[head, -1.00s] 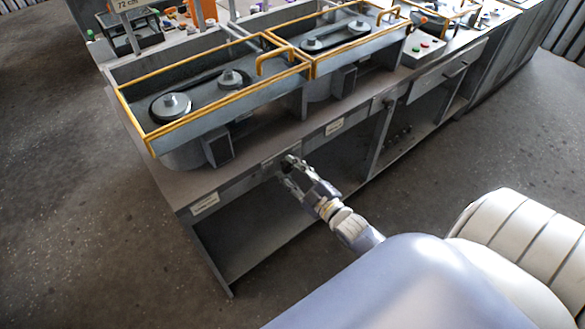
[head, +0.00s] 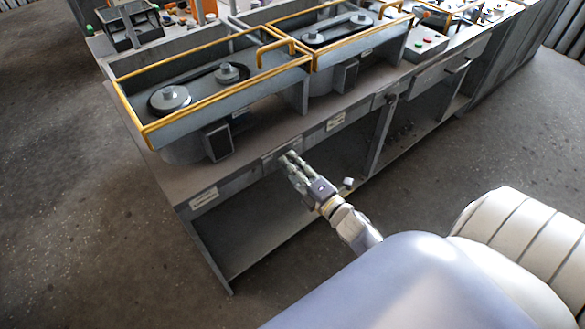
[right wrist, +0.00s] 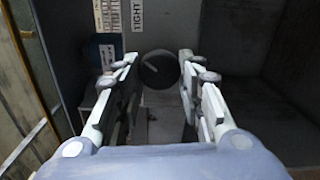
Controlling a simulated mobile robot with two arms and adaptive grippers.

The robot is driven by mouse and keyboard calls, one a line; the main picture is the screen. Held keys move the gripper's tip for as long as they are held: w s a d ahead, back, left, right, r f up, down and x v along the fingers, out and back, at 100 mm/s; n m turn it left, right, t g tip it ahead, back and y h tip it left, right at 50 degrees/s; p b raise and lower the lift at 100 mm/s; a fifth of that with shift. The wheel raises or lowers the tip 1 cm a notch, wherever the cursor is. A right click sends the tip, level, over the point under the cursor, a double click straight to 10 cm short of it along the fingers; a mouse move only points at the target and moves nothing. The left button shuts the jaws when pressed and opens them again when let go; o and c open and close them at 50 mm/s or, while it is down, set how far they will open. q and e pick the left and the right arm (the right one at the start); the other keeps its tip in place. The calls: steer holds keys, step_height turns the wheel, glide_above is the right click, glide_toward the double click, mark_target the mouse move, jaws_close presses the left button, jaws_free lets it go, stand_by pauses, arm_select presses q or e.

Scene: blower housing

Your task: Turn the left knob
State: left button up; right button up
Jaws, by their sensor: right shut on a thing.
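The left knob (right wrist: 160,70) is dark and round, with a thin pale line on its face, and shows between the two fingers in the right wrist view. My right gripper (head: 287,157) is at the front edge panel of the bench in the head view, below the left belt unit. In the right wrist view my right gripper (right wrist: 158,82) is shut on the knob, one finger on each side. In the head view the knob is hidden behind the fingers. My left gripper is in no view.
The bench (head: 160,185) carries two belt units with yellow rails (head: 228,95). Another small dark knob (head: 389,101) is on the front panel farther right. Open shelf space (head: 255,225) is under the bench.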

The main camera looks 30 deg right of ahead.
steer(key=shift+f+n, duration=0.1)
steer(key=shift+n, duration=0.7)
steer(key=shift+b, duration=0.3)
steer(key=o, duration=1.1)
steer(key=shift+c, duration=0.2)
steer(key=s, duration=1.2)
steer(key=shift+d, duration=0.45)
